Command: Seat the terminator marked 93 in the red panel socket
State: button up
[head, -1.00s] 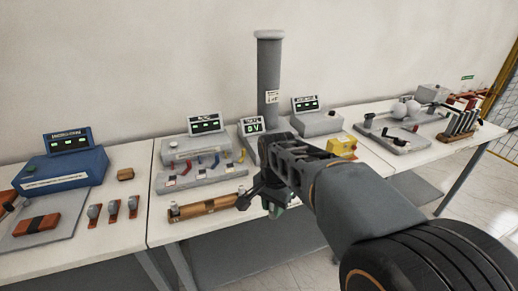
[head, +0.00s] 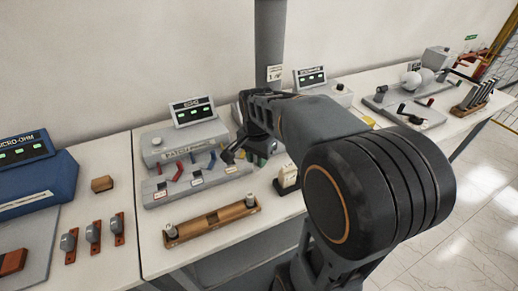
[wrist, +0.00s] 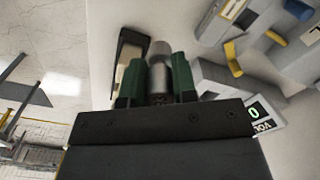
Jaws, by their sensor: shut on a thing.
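My gripper (head: 246,154) is over the right end of the grey patch panel (head: 160,199) in the head view. In the wrist view its green fingers are shut on a grey metal cylinder (wrist: 158,76), seemingly a terminator; no number on it is legible. The panel carries red (head: 178,171), blue and yellow coloured pieces with small labels below. I cannot tell which opening is the red socket, and the gripper hides the panel's right end. The wrist view shows part of a grey unit with blue (wrist: 270,50) and yellow levers. Contact with the panel cannot be told.
A wooden rack (head: 210,222) in front of the panel holds a terminator at each end. The echo unit (head: 185,140) stands behind the panel. A tall grey column (head: 270,45) rises behind my arm.

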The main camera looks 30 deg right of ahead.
jog(key=w+d+f, duration=0.1)
jog(key=w+f, duration=0.1)
jog(key=w+d+f+p, duration=0.1)
jog(key=w+d+f, duration=0.1)
jog(key=w, duration=0.1)
jog(key=w+d+f, duration=0.1)
jog(key=w+f, duration=0.2)
jog(key=shift+w+d+p, duration=0.15)
jog(key=shift+d+p, duration=0.05)
jog(key=shift+p, duration=0.1)
jog(key=shift+w+d+f, duration=0.2)
jog(key=shift+w+f, duration=0.15)
jog(key=shift+f, duration=0.1)
jog(key=shift+w+d+f, duration=0.1)
jog(key=shift+w+f, duration=0.1)
jog(key=shift+f, duration=1.6)
